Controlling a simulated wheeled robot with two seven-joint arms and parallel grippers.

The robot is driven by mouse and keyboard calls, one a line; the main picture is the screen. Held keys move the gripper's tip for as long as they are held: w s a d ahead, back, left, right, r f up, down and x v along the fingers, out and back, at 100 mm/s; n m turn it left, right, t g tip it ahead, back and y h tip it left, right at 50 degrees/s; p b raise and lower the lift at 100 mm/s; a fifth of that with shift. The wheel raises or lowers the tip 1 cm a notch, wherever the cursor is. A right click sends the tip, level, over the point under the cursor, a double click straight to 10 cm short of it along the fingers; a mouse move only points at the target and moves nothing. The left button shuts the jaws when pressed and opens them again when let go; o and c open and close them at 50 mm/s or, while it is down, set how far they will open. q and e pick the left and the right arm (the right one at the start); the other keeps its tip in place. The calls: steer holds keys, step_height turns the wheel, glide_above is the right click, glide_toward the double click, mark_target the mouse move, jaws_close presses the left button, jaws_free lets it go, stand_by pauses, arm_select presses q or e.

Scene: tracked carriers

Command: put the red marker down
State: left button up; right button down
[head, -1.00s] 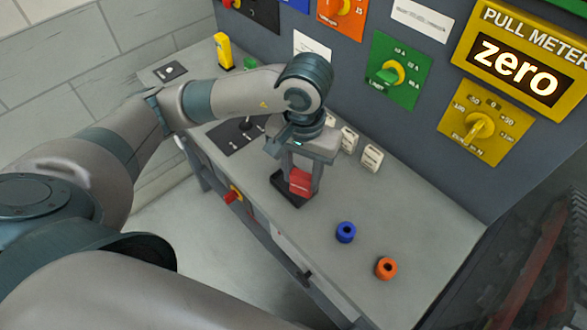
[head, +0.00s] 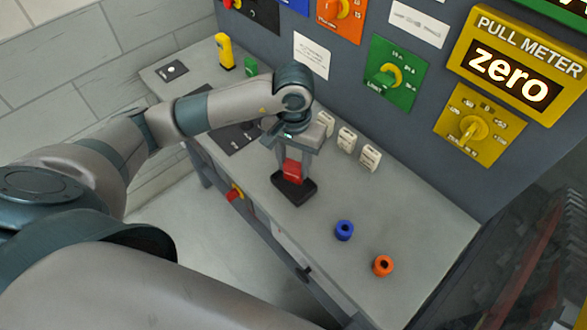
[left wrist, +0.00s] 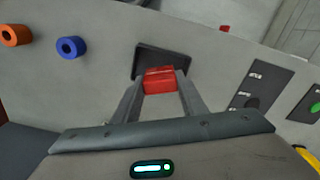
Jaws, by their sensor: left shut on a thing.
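The red marker (head: 293,171) is a small red block. My left gripper (head: 292,163) points down and is shut on it, with a finger on either side. A small black tray (head: 296,194) lies on the bench just below and in front of the marker. In the left wrist view the marker (left wrist: 160,80) sits between the fingertips, and the black tray (left wrist: 161,54) shows beyond it. I cannot tell whether the marker touches the tray. My right gripper is not in view.
A blue ring (head: 344,231) and an orange ring (head: 383,266) stand on the grey bench (head: 425,225) to the right. Several white blocks (head: 346,139) line the panel foot. The panel with knobs rises behind. The bench's front edge is close to the tray.

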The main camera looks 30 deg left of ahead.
mark_target(293, 172)
arm_select(q)
step_height(293, 172, down, 2)
steer(key=shift+s+f+p, duration=0.1)
steer(key=shift+f+p, duration=0.15)
steer(key=shift+p, duration=0.45)
steer(key=shift+f, duration=0.3)
steer(key=shift+f, duration=0.15)
steer(key=o, duration=1.1)
steer(key=shift+c, duration=0.2)
